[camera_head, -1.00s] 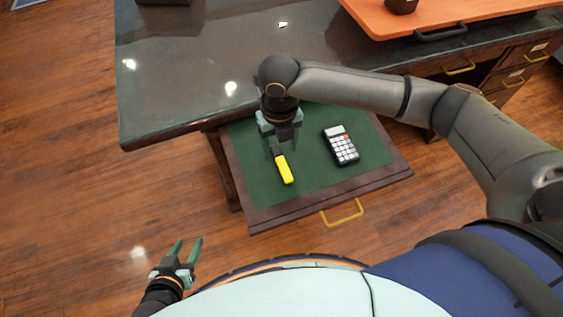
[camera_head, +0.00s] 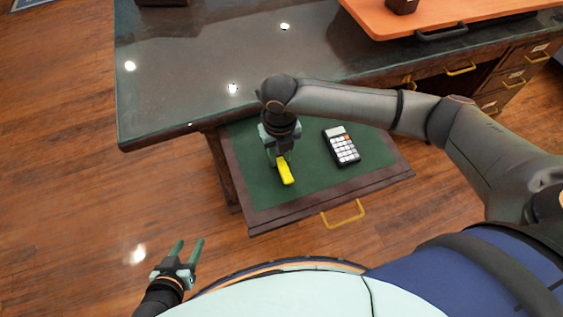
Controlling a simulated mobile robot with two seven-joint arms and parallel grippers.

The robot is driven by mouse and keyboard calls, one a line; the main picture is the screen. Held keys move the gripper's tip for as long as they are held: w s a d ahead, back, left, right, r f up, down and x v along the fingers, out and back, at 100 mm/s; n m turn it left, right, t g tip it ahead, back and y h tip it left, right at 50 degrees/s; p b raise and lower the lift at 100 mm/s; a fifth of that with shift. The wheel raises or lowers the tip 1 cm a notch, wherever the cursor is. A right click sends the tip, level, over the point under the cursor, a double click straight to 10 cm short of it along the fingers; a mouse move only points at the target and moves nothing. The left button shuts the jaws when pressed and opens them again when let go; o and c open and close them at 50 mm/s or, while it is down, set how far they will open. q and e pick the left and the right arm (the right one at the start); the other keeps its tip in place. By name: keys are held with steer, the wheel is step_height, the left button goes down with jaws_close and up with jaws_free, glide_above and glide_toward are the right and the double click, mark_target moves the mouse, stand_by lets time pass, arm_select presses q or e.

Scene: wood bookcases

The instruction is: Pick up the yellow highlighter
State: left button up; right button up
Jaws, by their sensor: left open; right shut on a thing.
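The yellow highlighter (camera_head: 287,174) lies in the open drawer (camera_head: 258,185) with its green lining, left of the calculator. My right gripper (camera_head: 280,158) points down over its far end and is shut on it. The dark cap end is mostly hidden by the gripper. I cannot tell whether the highlighter is clear of the lining. My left gripper (camera_head: 186,246) is open and empty, low at the left over the wood floor.
A black calculator (camera_head: 341,146) with white keys lies in the drawer, right of the highlighter. The drawer has a yellow handle (camera_head: 343,214) at its front. The dark desk top (camera_head: 190,80) overhangs behind. An orange board (camera_head: 450,15) sits on the desk at the upper right.

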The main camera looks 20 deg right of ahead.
jaws_close()
steer(key=shift+r, duration=0.1)
